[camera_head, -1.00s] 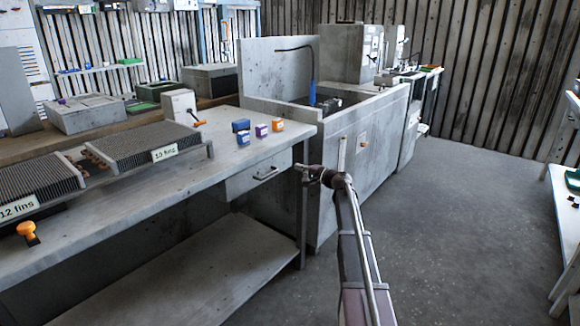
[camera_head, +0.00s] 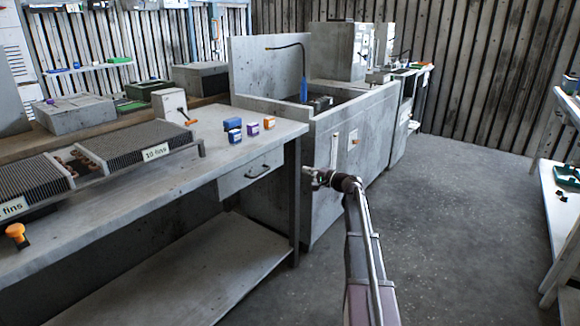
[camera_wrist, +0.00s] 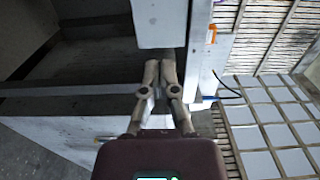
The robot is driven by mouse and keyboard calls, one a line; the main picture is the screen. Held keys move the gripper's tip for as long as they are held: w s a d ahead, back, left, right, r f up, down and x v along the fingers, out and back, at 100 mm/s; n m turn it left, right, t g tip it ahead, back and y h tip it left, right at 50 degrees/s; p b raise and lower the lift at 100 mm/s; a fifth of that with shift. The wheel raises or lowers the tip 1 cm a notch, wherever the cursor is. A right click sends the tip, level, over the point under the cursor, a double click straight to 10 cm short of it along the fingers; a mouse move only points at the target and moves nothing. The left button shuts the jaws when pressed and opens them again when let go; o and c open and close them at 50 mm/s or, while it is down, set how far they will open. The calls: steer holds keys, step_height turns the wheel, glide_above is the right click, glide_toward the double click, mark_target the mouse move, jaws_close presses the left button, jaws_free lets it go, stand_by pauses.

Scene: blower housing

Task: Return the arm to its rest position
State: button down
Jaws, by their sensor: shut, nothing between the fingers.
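My arm reaches forward over the open floor in the head view. My gripper (camera_head: 310,178) points left, beside the front right corner of the workbench (camera_head: 110,200) and in front of the grey sink unit (camera_head: 375,135). In the wrist view my gripper (camera_wrist: 160,68) has its two fingers close together with nothing held. Whether the fingers are clear of the bench leg by much cannot be told.
On the bench stand finned blocks (camera_head: 140,145), small blue (camera_head: 233,130), purple (camera_head: 253,129) and orange (camera_head: 269,123) boxes, and an orange-topped item (camera_head: 16,234). A shelf (camera_head: 560,215) stands at the right edge. The grey floor (camera_head: 465,230) between is clear.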

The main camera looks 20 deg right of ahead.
steer(key=s+a+f+n+g+h, duration=0.1)
steer(key=s+a+f+n+g, duration=0.15)
steer(key=s+a+f, duration=0.4)
steer(key=s+a+f+n+g, duration=0.2)
steer(key=s+a+g, duration=0.2)
steer(key=a, duration=0.5)
steer(key=s+a+f+n+g+h, duration=0.1)
steer(key=s+a+f+n+g, duration=0.3)
steer(key=a, duration=0.4)
steer(key=s+a+f+n+g+h, duration=0.2)
steer(key=s+f+h, duration=0.15)
steer(key=s, duration=0.75)
steer(key=s+a+f+n+g+h, duration=0.1)
steer(key=s+a+f+g+h, duration=0.2)
steer(key=s, duration=0.8)
step_height(320, 180, up, 31)
steer(key=d+h+p, duration=0.1)
steer(key=p, duration=2.9)
steer(key=shift+w+p, duration=0.2)
steer(key=shift+p, duration=0.1)
